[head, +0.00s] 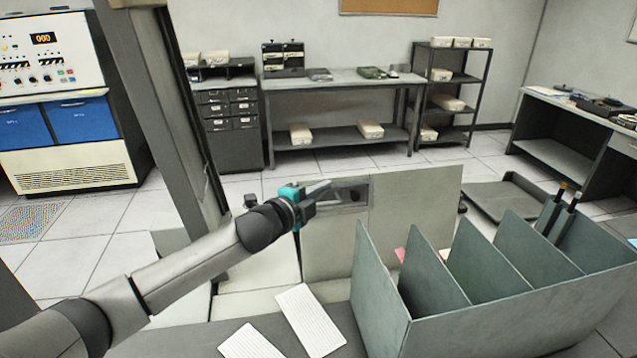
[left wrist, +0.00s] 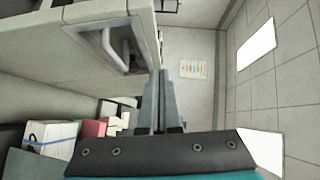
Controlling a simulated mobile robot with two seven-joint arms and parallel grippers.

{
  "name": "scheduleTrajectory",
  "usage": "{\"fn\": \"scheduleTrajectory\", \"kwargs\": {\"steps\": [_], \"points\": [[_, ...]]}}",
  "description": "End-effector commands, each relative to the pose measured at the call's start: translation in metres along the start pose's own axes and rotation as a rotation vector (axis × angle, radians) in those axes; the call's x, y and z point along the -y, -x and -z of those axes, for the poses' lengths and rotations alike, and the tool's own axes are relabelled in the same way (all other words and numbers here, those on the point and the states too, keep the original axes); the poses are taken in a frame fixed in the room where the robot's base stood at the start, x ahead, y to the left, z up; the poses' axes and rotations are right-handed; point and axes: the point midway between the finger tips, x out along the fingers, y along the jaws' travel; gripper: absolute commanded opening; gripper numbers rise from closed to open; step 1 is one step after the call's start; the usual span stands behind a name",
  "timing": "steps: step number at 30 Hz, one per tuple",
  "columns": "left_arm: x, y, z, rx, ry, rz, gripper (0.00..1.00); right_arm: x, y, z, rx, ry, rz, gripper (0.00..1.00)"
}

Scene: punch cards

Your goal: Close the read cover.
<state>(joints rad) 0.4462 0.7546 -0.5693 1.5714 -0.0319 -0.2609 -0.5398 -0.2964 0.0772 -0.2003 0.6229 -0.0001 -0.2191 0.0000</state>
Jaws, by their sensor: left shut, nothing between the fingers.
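A beige panel (head: 415,215), which looks like the read cover, stands upright behind the grey divided rack. A recessed metal handle (head: 352,194) is set near its upper left. The panel also shows at the upper left of the left wrist view (left wrist: 40,40), with the handle (left wrist: 117,47) in its recess. My left gripper (head: 324,190) is at the panel's left part, beside the handle recess. Its fingers (left wrist: 160,95) are together and empty. I cannot tell whether they touch the panel. My right gripper is not in view.
The grey divided rack (head: 470,335) stands in front of the panel. White cards (head: 310,318) lie on the dark surface to its left. A dark grey post (head: 150,110) rises left of my arm. A low dark tray (head: 510,197) lies behind the panel at right.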

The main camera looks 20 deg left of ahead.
Motion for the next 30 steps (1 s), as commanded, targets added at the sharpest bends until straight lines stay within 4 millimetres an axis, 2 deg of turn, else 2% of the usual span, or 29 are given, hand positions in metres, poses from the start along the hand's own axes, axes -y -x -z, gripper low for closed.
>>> {"fn": "scheduleTrajectory", "kwargs": {"steps": [3, 10, 30], "points": [[0.001, -0.009, -0.011, 0.003, -0.001, 0.000, 0.00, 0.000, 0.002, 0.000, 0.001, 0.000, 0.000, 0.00], [0.000, -0.019, -0.020, 0.001, 0.000, 0.000, 0.00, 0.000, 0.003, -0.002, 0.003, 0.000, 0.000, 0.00], [0.000, -0.023, -0.024, 0.001, 0.000, 0.000, 0.00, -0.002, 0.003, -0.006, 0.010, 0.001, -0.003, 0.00]]}}
